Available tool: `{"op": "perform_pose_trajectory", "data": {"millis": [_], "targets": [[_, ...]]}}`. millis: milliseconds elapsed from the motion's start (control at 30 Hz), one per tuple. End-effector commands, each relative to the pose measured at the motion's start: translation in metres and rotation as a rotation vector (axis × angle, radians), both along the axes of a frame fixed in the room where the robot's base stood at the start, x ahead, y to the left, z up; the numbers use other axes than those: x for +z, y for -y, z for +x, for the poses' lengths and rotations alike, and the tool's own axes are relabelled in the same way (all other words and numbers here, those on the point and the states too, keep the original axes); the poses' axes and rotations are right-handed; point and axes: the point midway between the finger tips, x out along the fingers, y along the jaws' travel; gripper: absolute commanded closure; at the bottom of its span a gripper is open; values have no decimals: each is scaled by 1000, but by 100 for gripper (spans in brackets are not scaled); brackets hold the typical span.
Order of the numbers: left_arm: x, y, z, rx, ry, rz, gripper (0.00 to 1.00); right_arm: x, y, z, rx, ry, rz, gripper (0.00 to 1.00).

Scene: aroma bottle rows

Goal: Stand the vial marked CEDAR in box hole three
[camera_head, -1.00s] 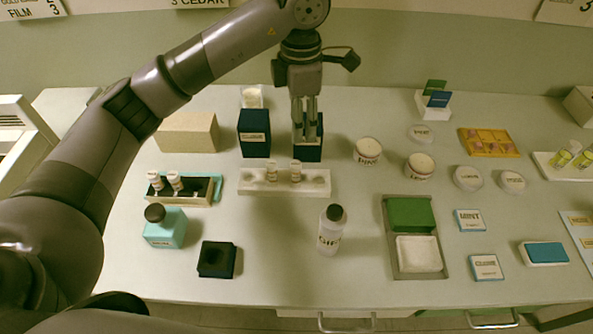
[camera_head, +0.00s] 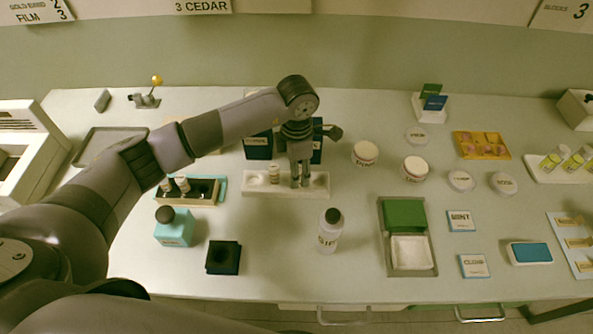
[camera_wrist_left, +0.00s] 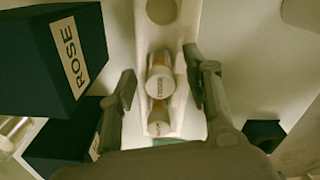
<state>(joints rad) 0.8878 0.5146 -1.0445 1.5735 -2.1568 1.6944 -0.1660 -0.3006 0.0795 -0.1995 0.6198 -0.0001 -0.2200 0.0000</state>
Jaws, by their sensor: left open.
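A white rack (camera_head: 240,189) holds two small pale-capped vials. One vial (camera_head: 274,174) shows in the head view; the other is hidden behind my left gripper (camera_head: 300,184). The left gripper is open, pointing down over the rack's right part. In the left wrist view its spread fingers (camera_wrist_left: 162,88) stand on either side of the rack, with the near vial (camera_wrist_left: 160,75) and another vial (camera_wrist_left: 159,119) between them. I cannot read CEDAR on any vial. A tan box (camera_head: 186,201) at left holds two capped vials in its left part; its right part looks empty.
Dark blue cartons (camera_head: 257,148) stand behind the rack. Round white jars (camera_head: 365,153) are to the right. A wall sign (camera_head: 203,6) reads 3 CEDAR.

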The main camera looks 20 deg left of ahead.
Motion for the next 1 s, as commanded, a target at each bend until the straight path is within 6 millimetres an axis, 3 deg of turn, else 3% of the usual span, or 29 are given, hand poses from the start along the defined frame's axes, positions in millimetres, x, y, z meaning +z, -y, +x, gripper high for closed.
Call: {"op": "perform_pose_trajectory", "data": {"millis": [267, 867, 1000], "targets": [[-3, 0, 0, -1, 1, 0, 56, 0, 0, 0, 0, 0, 0, 60], [-2, 0, 0, 0, 1, 0, 96, 0, 0, 0, 1, 1, 0, 60], [-2, 0, 0, 0, 1, 0, 98, 0, 0, 1, 1, 1, 0, 60]]}}
